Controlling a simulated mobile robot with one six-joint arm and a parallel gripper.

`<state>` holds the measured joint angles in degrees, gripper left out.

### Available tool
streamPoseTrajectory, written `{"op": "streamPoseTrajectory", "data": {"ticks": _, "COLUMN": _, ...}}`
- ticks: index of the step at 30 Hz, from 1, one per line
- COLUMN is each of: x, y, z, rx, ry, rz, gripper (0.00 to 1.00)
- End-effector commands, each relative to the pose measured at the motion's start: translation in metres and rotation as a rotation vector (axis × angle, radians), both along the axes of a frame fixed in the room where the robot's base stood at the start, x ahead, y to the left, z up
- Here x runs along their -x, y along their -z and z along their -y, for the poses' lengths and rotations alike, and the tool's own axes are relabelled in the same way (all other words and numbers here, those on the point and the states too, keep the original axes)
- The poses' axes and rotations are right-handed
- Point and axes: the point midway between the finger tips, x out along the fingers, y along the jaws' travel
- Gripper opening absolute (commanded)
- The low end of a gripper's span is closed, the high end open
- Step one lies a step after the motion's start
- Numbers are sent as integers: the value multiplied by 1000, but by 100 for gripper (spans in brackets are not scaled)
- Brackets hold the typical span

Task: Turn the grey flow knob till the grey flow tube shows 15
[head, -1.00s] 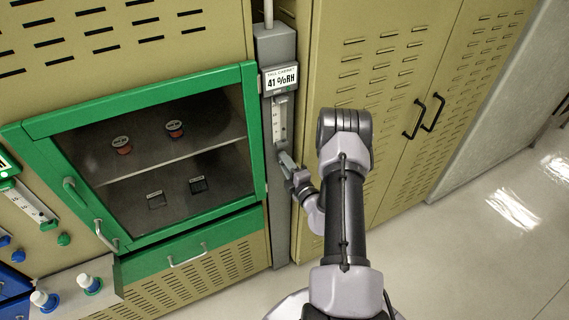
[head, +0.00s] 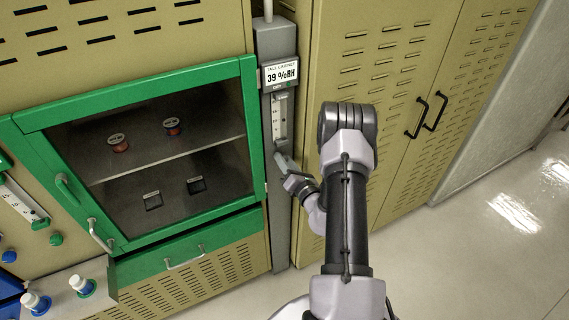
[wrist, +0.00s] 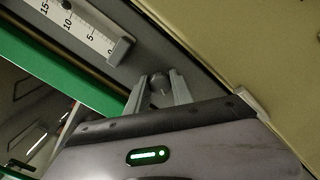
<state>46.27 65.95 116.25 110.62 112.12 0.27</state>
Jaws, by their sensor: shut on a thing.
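The grey flow tube (head: 279,118) is on the narrow grey post between the cabinets, under a small display. In the wrist view the tube (wrist: 75,25) shows a white scale with 15, 10, 5 and 0 and a grey block at its 0 end. The round grey flow knob (wrist: 160,88) is just beyond the 0 end. My gripper (wrist: 158,92) is shut on the knob, one finger on each side.
The display (head: 281,74) reads 39 %RH. A green-framed glass cabinet (head: 150,160) stands left of the post, and a tan cabinet with black handles (head: 430,112) stands right. Another tube with a green knob (head: 56,239) is at far left. Open floor lies at lower right.

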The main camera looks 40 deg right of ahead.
Motion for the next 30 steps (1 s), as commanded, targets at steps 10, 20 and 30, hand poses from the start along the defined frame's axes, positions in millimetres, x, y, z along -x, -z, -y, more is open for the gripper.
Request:
{"op": "streamPoseTrajectory", "data": {"ticks": 10, "x": 0, "y": 2, "z": 0, "rx": 318, "ry": 0, "rz": -77, "gripper": 0}}
{"op": "streamPoseTrajectory", "data": {"ticks": 20, "x": 0, "y": 2, "z": -1, "rx": 614, "ry": 0, "rz": -148, "gripper": 0}}
{"op": "streamPoseTrajectory", "data": {"ticks": 30, "x": 0, "y": 2, "z": -1, "rx": 848, "ry": -1, "rz": -203, "gripper": 0}}
